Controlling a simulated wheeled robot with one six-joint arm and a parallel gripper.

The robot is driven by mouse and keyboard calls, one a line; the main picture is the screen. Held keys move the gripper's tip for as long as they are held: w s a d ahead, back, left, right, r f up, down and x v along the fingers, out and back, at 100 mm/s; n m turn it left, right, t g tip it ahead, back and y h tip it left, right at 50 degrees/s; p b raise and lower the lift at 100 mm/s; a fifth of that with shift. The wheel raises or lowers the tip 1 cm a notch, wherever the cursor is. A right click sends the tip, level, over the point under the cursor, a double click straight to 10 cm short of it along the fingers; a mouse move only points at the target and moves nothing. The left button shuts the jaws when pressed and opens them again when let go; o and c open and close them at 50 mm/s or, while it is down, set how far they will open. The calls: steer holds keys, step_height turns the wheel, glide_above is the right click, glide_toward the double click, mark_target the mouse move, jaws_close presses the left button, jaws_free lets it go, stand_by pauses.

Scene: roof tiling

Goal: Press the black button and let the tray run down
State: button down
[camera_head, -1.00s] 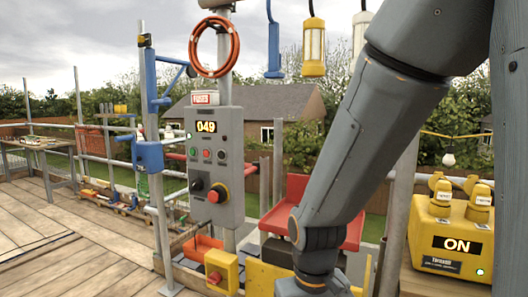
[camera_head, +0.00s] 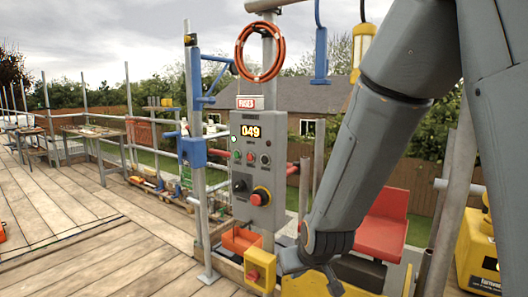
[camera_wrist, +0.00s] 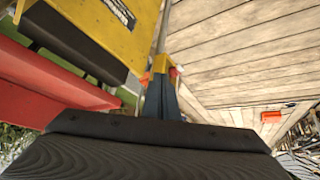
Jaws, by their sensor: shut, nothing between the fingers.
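A grey control panel (camera_head: 257,165) on a post shows 049. It bears a row of small buttons, a black knob (camera_head: 240,185) and a red mushroom button (camera_head: 261,196) on a yellow ring. Which control is the black button is unclear. A red tray-like part (camera_head: 383,218) stands to the right, partly behind my arm; red also fills the left of the wrist view (camera_wrist: 50,105). My gripper (camera_wrist: 161,84) is shut and empty in the wrist view.
An orange bin (camera_head: 240,240) sits below the panel. A blue-clamped post (camera_head: 197,150) stands left of it. An orange hose (camera_head: 260,50) hangs above. A yellow machine (camera_head: 477,250) is at the right edge. The wooden deck (camera_head: 100,240) at left is mostly clear.

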mark_target(265, 160)
steer(key=w+a+r+n+t+p, duration=0.2)
steer(key=w+a+r+t+p, duration=0.4)
steer(key=w+a+r, duration=0.45)
steer(key=s+a+r+n+t+p, duration=0.1)
steer(key=a+r+t, duration=0.3)
steer(key=r+t, duration=0.4)
step_height(265, 160, up, 5)
steer(key=shift+a+r+n+y+p, duration=0.15)
steer(key=shift+n+y+p, duration=0.25)
steer(key=shift+n+p, duration=0.35)
steer(key=shift+w+d+b, duration=0.15)
steer(key=shift+w+d, duration=0.75)
steer(key=shift+w, duration=0.25)
steer(key=shift+w+d+b, duration=0.15)
steer(key=shift+w+d, duration=0.75)
steer(key=shift+w, duration=0.2)
steer(key=shift+w+d+b, duration=0.15)
steer(key=shift+w+d, duration=0.75)
steer(key=shift+w, duration=0.25)
steer(key=shift+w, duration=0.1)
steer(key=shift+w+d, duration=0.25)
